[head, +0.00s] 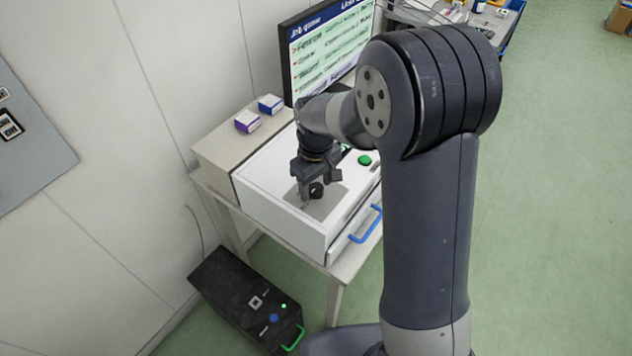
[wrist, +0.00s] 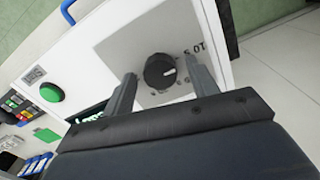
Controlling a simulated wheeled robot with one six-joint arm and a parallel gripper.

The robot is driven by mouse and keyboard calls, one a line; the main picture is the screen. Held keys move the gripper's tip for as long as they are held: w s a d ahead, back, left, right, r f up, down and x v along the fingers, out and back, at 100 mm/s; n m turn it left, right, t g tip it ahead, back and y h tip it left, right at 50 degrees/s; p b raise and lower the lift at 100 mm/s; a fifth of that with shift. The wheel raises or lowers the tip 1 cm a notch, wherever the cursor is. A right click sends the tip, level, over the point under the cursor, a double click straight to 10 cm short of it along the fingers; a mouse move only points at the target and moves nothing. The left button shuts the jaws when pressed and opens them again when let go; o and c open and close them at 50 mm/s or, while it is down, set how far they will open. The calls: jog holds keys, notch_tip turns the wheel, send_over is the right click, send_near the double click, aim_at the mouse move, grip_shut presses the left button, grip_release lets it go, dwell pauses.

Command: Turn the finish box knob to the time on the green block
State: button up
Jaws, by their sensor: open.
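The finish box (head: 270,215) is a white box on a bench, with a grey dial plate on top. Its round black knob (head: 317,189) also shows in the wrist view (wrist: 160,71), with a white pointer mark towards the right of the picture. Printed digits near it look upside down, perhaps 5 and 10; other marks are too small to read. My gripper (head: 307,190) is open. In the wrist view its fingers (wrist: 160,68) stand on either side of the knob, with gaps visible. A flat green piece (wrist: 47,135) lies beyond the box; I cannot read any time on it.
A round green button (head: 364,160) and a small dark display (wrist: 90,114) are on the box. A blue handle (head: 366,224) is on its front. A monitor (head: 325,50) and two small cartons (head: 247,121) stand behind. A black case (head: 245,300) is on the floor.

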jog(key=shift+c, duration=0.2)
jog(key=c, duration=1)
jog(key=shift+o, duration=0.2)
